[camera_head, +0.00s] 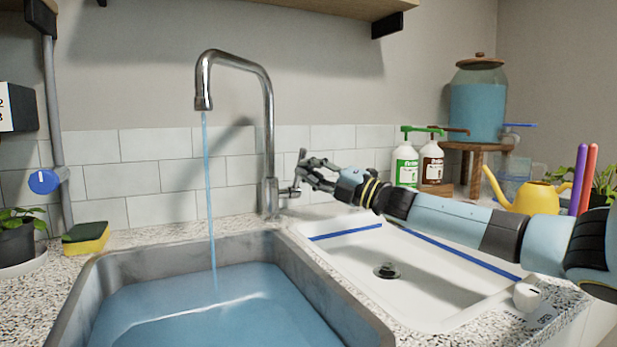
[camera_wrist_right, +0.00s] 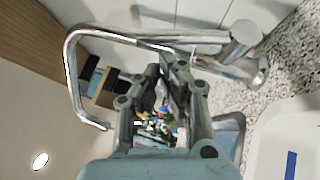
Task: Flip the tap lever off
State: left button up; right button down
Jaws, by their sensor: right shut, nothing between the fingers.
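The chrome tap (camera_head: 268,130) stands behind the sink in the head view, and a thin blue stream of water (camera_head: 209,190) runs from its spout. The tap lever (camera_head: 288,192) sticks out to the right of the tap's base. My right gripper (camera_head: 304,176) is shut and empty, with its fingertips right beside the lever; whether they touch cannot be told. In the wrist view the tap (camera_wrist_right: 150,38) lies sideways beyond my shut fingers (camera_wrist_right: 170,58). My left gripper is not in view.
The grey sink (camera_head: 92,292) holds blue water (camera_head: 215,315). A white basin (camera_head: 440,318) lies under my right arm. A sponge (camera_head: 86,237) sits left, with two pump bottles (camera_head: 405,165) (camera_head: 431,165) and a yellow watering can (camera_head: 538,197) at right.

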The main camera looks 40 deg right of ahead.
aim_at(304, 155)
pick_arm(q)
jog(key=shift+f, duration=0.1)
pick_arm(e)
jog(key=shift+w+d+r, duration=0.1)
jog(key=shift+w+r, duration=0.05)
jog(key=shift+w, duration=0.1)
jog(key=w+r, duration=0.2)
jog(key=w, duration=0.1)
jog(key=shift+d+r+m+g+p, duration=0.1)
jog(key=shift+d+m+g+p, duration=0.2)
jog(key=shift+d+p, duration=0.1)
jog(key=shift+r+h, duration=0.2)
jog(key=shift+h, duration=0.1)
jog(key=shift+d+f+m+p, duration=0.1)
jog(key=shift+d+m+p, duration=0.05)
jog(key=shift+m+p, duration=0.2)
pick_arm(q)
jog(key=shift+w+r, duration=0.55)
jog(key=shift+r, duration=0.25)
